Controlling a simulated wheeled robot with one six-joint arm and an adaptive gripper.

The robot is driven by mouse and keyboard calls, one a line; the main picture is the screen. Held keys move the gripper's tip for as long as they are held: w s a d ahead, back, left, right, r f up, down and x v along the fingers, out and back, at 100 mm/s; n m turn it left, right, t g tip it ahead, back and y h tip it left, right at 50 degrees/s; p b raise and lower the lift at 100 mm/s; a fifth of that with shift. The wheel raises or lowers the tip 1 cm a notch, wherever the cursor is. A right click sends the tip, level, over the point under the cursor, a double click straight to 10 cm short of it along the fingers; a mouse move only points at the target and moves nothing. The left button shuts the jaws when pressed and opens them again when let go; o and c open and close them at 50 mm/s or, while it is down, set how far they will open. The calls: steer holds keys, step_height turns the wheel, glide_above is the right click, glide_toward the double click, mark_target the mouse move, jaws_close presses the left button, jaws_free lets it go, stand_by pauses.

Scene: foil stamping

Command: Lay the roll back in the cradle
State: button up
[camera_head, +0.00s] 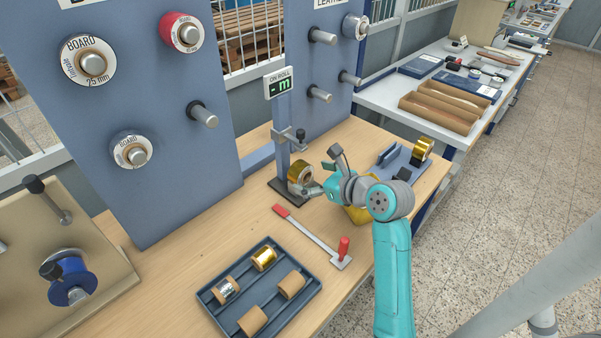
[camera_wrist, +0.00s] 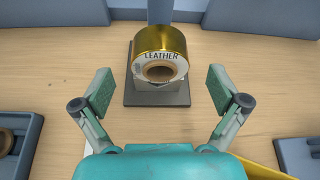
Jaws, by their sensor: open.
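A gold foil roll with a white end label reading LEATHER stands in the wrist view (camera_wrist: 160,42), its cored end facing me. It also shows in the head view (camera_head: 299,171), at the foot of the metering post. It seems to rest on a small grey support (camera_wrist: 184,89) over a dark base plate (camera_wrist: 147,99). My gripper (camera_wrist: 159,92) is open, its fingers spread left and right of the roll, short of it and apart from it. It also shows in the head view (camera_head: 320,172). How the roll meets the support is mostly hidden.
A blue-grey holder (camera_head: 384,160) stands right of my gripper, with another gold roll (camera_head: 423,148) at its end. A tray (camera_head: 223,316) of small rolls and a red-handled bar (camera_head: 315,239) lie in front. A yellow object (camera_head: 358,214) is partly hidden below my gripper.

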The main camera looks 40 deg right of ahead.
mark_target(304, 174)
steer(key=x, duration=0.3)
steer(key=shift+w, duration=0.1)
steer(key=c, duration=1.4)
steer(key=shift+r, duration=0.1)
